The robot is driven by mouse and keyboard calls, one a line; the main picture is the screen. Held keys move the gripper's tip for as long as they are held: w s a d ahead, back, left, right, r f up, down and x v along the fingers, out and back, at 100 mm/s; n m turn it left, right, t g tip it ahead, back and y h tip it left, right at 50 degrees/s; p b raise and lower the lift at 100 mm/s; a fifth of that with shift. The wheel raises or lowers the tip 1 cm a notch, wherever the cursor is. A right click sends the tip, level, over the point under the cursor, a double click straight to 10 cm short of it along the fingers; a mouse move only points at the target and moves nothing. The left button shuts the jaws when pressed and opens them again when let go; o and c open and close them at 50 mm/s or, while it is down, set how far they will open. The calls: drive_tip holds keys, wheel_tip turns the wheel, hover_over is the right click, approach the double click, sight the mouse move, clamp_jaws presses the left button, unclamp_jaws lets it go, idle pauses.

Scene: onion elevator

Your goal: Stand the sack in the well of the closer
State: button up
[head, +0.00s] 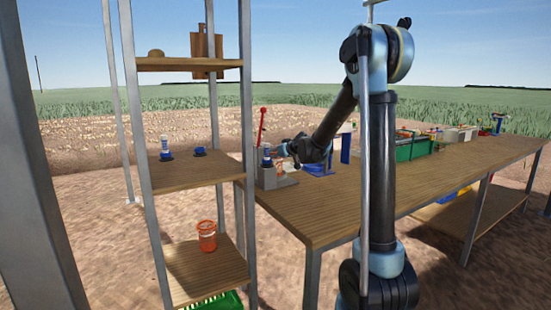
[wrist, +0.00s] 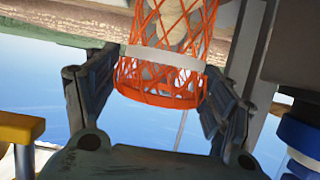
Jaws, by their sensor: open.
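The sack (wrist: 165,92) is orange netting with a white band and pale onions inside; the wrist view shows it upside down. It also shows as a small orange patch at the closer in the head view (head: 281,162). My gripper (wrist: 160,80) is open, with one finger on each side of the sack's orange rim and visible gaps beside it. The closer (head: 268,182) is a grey device with a red lever at the table's left end. In the wrist view, grey parts of it (wrist: 252,45) stand beside the sack. The sack's base and the well are hidden.
A rack at left holds blue-and-white spools (head: 166,149) and another orange net container (head: 207,236) on a lower shelf. A green crate (head: 414,150) and other gear stand farther along the table (head: 330,212). The table's front is clear.

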drive_tip(key=v, duration=1.1)
drive_tip(key=shift+d, duration=0.15)
